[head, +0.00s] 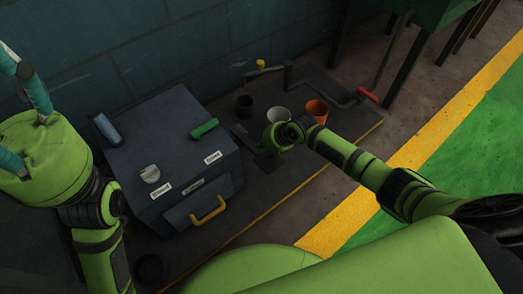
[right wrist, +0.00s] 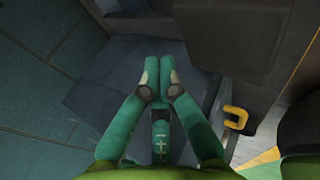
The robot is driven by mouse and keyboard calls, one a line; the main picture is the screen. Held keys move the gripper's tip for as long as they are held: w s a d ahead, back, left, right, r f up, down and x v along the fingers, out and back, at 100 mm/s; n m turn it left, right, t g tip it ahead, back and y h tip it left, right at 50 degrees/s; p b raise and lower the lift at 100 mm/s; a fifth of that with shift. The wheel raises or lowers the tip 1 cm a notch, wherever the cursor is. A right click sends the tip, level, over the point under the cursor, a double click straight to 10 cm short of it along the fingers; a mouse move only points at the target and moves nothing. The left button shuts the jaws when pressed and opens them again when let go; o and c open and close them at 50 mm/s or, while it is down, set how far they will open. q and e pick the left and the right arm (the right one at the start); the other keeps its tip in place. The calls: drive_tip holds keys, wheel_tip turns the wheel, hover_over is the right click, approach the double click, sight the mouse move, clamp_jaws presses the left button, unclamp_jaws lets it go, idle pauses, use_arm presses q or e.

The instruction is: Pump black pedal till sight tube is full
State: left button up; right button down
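Two dark pedal-like plates lie low on the platform right of the cabinet, one at the back (head: 242,133) and one nearer (head: 267,163); I cannot tell which is the black pedal. A bluish tube (head: 107,130), likely the sight tube, is at the cabinet's left back corner; its fill level is unclear. My right gripper (head: 278,137) is close by the plates; its fingers are hidden in the head view. In the right wrist view its teal fingers (right wrist: 161,70) meet at the tips with nothing seen between. My left gripper (head: 18,115) is at the left edge, fingers apart, tips cut off.
The dark cabinet (head: 165,155) has a green grip (head: 204,128) on top and a yellow handle (head: 208,211) in front. Black (head: 244,105), white (head: 277,115) and orange (head: 317,110) cups and a red-ended crank (head: 367,95) stand behind my right arm.

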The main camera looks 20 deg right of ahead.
drive_tip(key=r, duration=0.1)
drive_tip(key=r+p, duration=0.2)
drive_tip(key=shift+w+a+r, duration=0.15)
drive_tip(key=shift+w+r, duration=0.2)
